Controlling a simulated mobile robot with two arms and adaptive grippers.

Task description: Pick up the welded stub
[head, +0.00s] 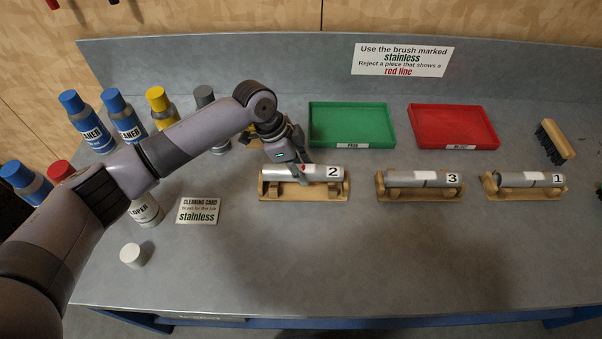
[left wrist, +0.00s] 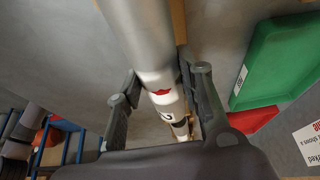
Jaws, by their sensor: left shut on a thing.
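The silver welded stub labelled 2 (head: 322,172) lies along its wooden cradle (head: 303,194); I cannot tell if it is raised off it. My left gripper (head: 303,172) reaches down from the left and is shut on stub 2. In the left wrist view the stub (left wrist: 137,30) runs between the two fingers (left wrist: 164,80), with a red mark across its weld. Stubs labelled 3 (head: 408,179) and 1 (head: 515,180) rest in their own cradles to the right. My right gripper is not in view.
A green tray (head: 313,143) and a red tray (head: 422,143) stand empty behind the stubs. Bottles, including a blue-capped cleaner (head: 123,118), crowd the left. A brush (head: 555,143) lies at right. A cleaning card (head: 199,211) and white cap (head: 132,256) are in front.

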